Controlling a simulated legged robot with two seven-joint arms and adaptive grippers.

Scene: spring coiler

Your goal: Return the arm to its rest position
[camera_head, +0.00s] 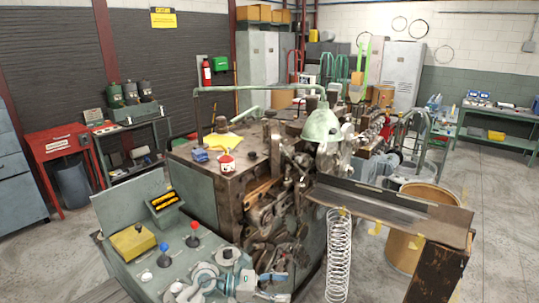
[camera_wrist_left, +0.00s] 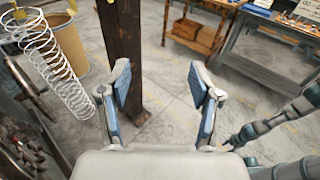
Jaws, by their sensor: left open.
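My left gripper (camera_head: 272,285) shows low in the head view, in front of the spring coiler machine (camera_head: 205,188) and beside the control console. In the left wrist view its two blue-padded fingers are spread apart (camera_wrist_left: 160,88), with nothing between them but the grey floor and part of a brown post behind. The gripper is open and empty. A long wire spring (camera_head: 338,255) hangs from the machine's chute (camera_head: 390,203), to the right of the gripper in the head view. The spring (camera_wrist_left: 55,65) is at the upper left in the left wrist view, apart from the fingers. My right gripper is not seen.
The console (camera_head: 125,270) with red and blue knobs stands at front left. A tan barrel (camera_head: 405,245) is under the chute, next to a brown post (camera_head: 437,275). In the left wrist view a workbench (camera_wrist_left: 265,50) stands beyond open floor.

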